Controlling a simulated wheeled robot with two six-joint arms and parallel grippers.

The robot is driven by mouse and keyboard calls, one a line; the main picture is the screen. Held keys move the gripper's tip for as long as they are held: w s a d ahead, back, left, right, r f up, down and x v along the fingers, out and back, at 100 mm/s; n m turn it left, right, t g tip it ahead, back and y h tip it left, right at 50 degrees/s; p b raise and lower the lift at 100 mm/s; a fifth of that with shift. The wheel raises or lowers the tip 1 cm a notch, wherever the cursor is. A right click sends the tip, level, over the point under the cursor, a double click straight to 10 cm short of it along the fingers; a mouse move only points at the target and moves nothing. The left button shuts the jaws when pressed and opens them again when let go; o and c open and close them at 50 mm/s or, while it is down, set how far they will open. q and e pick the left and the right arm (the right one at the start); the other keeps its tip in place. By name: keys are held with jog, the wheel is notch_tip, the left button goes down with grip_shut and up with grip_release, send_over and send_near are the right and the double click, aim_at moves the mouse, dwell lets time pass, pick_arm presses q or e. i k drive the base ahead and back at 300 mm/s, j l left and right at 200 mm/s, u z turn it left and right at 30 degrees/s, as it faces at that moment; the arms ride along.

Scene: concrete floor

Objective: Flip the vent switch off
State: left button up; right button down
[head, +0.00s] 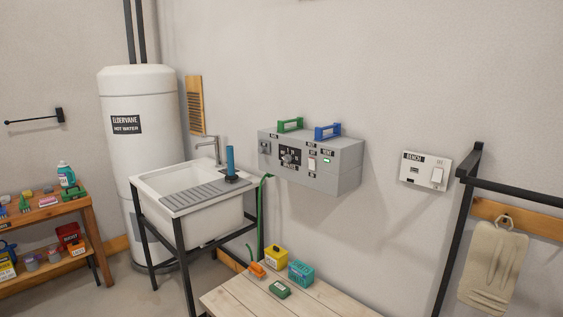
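A grey control box (345,181) is mounted on the wall near the middle of the head view. Its front carries a dial (290,158) on a black panel, a small switch at the left, a white rocker (312,164) and, at the right, a small unit (327,160) with a green mark under a label that seems to read VENT. The labels are small, and I cannot tell the vent switch's position. Neither of my grippers is in view.
A wooden table (330,297) with several small boxes stands below the control box. A sink (200,215) and a white water heater (140,100) are to the left. A BENCH switch plate (425,171) and a dark rail frame (463,210) are to the right.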

aim_at(311, 161)
jog(key=i+j+u, duration=0.1)
jog(key=i+j, duration=1.3)
